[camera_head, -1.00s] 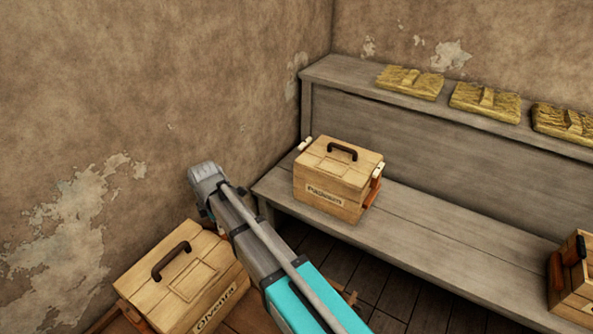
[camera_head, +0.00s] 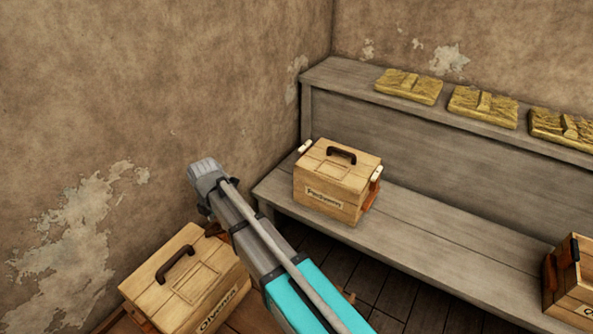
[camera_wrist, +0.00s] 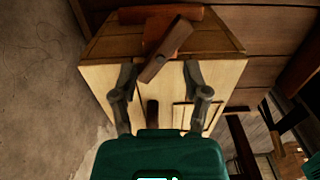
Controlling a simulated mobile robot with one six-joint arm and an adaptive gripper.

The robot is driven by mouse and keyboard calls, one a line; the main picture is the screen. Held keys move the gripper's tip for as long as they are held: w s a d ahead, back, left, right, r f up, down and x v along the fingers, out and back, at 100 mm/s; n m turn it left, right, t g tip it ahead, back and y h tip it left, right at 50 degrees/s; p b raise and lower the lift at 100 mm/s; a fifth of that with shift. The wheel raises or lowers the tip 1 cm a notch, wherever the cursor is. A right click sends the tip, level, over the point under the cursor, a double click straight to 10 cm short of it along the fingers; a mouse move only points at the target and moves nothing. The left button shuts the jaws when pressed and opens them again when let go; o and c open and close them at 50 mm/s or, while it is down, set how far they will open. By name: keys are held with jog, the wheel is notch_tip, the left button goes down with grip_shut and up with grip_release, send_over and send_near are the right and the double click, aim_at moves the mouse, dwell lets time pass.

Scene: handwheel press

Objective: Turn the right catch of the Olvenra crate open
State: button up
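The light wooden Olvenra crate (camera_head: 150,292) stands low at the bottom left in the head view, with a dark handle on its lid. My arm hides its right end there. In the wrist view the crate (camera_wrist: 232,82) fills the middle, with its lid and one end showing. On that end a dark brown catch bar (camera_wrist: 160,58) sits tilted across a reddish-brown piece. My gripper (camera_wrist: 159,68) is open, its fingers on either side of the bar's lower end. I cannot tell whether they touch it. My arm hides the gripper in the head view.
A grey bench (camera_head: 440,236) runs along the right wall with a second crate (camera_head: 330,205) on it and another crate (camera_head: 575,285) at the right edge. Several yellowish blocks (camera_head: 409,86) lie on the upper shelf. A bare, peeling wall (camera_head: 150,100) is close on the left.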

jog(key=shift+r+p, duration=5.2)
jog(key=shift+r, duration=0.3)
jog(key=w+d+r+m+p, duration=0.1)
jog(key=d+r+m+p, duration=0.1)
jog(key=d+m, duration=0.5)
jog(key=w+d+r+m+p, duration=0.2)
jog(key=d+m, duration=0.5)
jog(key=d, duration=0.9)
jog(key=shift+w+d+r+p, duration=0.15)
jog(key=shift+d+r+p, duration=0.05)
jog(key=shift+r+p, duration=0.35)
jog(key=shift+a, duration=0.15)
jog(key=n+b, duration=0.5)
jog(key=n, duration=0.2)
send_over(218, 229)
notch_tip(218, 229, down, 5)
jog(key=shift+f, duration=0.15)
jog(key=shift+f+b, duration=0.15)
jog(key=shift+b, duration=0.2)
notch_tip(218, 229, down, 14)
jog(key=b, duration=1.3)
jog(key=shift+r, duration=0.2)
